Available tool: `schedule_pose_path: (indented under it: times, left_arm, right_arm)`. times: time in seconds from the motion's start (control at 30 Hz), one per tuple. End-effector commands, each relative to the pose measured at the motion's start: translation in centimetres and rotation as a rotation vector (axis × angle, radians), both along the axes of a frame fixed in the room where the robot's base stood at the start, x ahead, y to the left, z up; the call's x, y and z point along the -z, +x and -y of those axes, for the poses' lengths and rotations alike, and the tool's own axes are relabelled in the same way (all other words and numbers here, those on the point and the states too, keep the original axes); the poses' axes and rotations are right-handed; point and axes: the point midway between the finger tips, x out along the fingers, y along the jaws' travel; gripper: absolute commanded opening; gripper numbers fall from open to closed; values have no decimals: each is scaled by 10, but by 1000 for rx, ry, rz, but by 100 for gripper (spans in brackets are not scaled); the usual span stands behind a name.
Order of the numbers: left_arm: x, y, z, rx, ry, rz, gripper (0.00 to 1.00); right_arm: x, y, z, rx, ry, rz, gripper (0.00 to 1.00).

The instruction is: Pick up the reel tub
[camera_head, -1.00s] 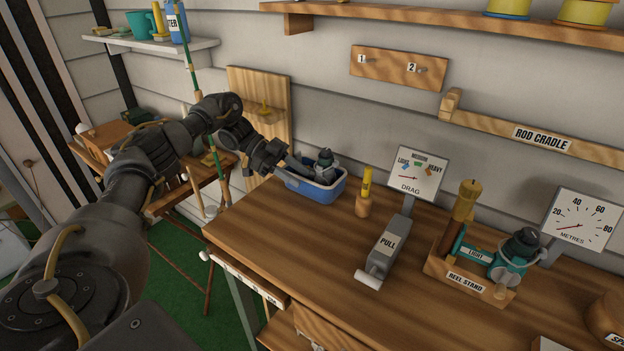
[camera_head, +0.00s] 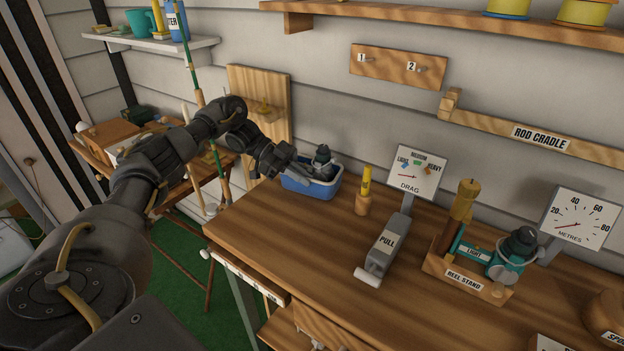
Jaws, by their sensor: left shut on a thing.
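The reel tub (camera_head: 312,188) is a small blue tub with a pale rim, near the back left of the wooden workbench. A dark reel (camera_head: 322,158) sits inside it. My left gripper (camera_head: 296,174) reaches in from the left and is shut on the tub's left rim. Its fingers hide part of that rim. The tub looks roughly level; whether its base is clear of the bench top is hard to tell. My right gripper is out of view.
On the bench (camera_head: 290,232), a yellow-topped wooden peg (camera_head: 363,192), a grey PULL gauge (camera_head: 385,245) with its DRAG board (camera_head: 415,172), and a REEL STAND (camera_head: 462,280) stand right of the tub. A pale board (camera_head: 262,100) leans behind. The front left bench top is clear.

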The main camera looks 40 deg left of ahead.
Motion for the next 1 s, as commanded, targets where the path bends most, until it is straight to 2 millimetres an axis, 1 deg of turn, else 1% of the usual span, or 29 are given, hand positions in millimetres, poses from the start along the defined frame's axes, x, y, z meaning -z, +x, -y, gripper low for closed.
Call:
schedule_pose_path:
  times: [0.33,0.47,0.57,0.67,0.77,0.87,0.97,1.0]
  left_arm:
    - [-1,0,0,0,0,-1,0]
    - [-6,0,0,0,0,0,0]
    - [-16,0,-1,0,1,3,0]
    - [-33,0,-1,0,1,5,0]
    - [-42,-9,7,4,-2,3,0]
    - [-57,-19,16,5,0,6,0]
    - [-77,-31,28,6,2,7,0]
    - [-86,-37,32,6,2,9,0]
  right_arm:
    - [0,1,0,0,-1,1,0]
    - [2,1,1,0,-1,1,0]
    - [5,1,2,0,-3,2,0]
    - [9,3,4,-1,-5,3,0]
    - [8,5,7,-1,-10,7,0]
    - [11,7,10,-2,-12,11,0]
    - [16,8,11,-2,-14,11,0]
    - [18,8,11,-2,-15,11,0]
